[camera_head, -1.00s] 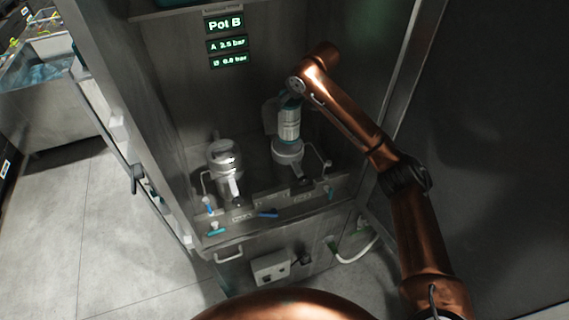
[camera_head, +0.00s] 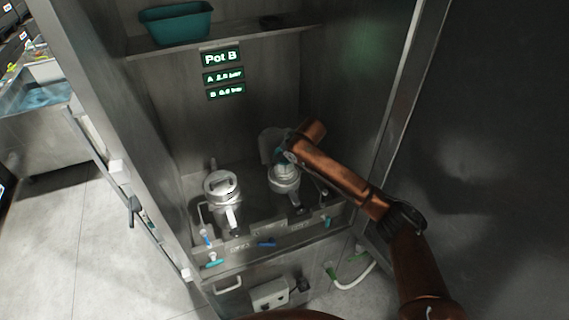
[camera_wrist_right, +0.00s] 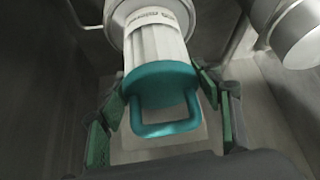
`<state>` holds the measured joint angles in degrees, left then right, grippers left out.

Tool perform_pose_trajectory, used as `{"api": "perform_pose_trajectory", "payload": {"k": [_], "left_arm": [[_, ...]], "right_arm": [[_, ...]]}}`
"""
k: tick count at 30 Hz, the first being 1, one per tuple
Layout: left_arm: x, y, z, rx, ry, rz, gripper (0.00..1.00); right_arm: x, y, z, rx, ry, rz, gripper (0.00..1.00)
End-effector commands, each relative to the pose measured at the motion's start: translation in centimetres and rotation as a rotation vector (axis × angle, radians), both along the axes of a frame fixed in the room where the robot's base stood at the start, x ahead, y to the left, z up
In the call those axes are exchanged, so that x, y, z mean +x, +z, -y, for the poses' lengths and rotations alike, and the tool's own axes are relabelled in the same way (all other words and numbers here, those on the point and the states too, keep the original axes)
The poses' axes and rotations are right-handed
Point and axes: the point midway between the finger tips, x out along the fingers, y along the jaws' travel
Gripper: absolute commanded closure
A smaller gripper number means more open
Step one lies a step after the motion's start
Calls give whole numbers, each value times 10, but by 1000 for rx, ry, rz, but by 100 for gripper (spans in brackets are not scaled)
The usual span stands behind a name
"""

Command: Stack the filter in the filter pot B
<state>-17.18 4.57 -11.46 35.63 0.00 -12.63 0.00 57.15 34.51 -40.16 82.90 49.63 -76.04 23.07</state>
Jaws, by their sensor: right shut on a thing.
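The filter is a white ribbed cylinder (camera_wrist_right: 155,45) with a teal cap and a teal loop handle (camera_wrist_right: 165,128). My right gripper (camera_head: 284,158) is shut on it at the cap, with green finger pads on both sides in the wrist view (camera_wrist_right: 165,110). The filter points down into the open right-hand pot (camera_head: 285,184), taken as filter pot B, and its lower part is hidden inside. The ribbed upper part and cap stand above the rim. My left gripper is out of view.
A raised round lid (camera_head: 270,140) is behind the open pot. Cabinet walls flank both sides, and a shelf holds a teal bin (camera_head: 177,22).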

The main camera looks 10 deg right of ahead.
Motion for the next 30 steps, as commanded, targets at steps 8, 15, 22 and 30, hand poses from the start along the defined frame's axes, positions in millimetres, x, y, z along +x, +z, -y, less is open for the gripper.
{"api": "perform_pose_trajectory", "payload": {"k": [8,15,22,30], "left_arm": [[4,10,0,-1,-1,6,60],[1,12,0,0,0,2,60],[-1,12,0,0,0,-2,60],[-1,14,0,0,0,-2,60]], "right_arm": [[0,-26,1,-1,-1,-1,99],[0,-40,0,0,0,3,99],[0,-43,0,1,0,2,99],[0,-51,0,0,-1,2,99]]}}
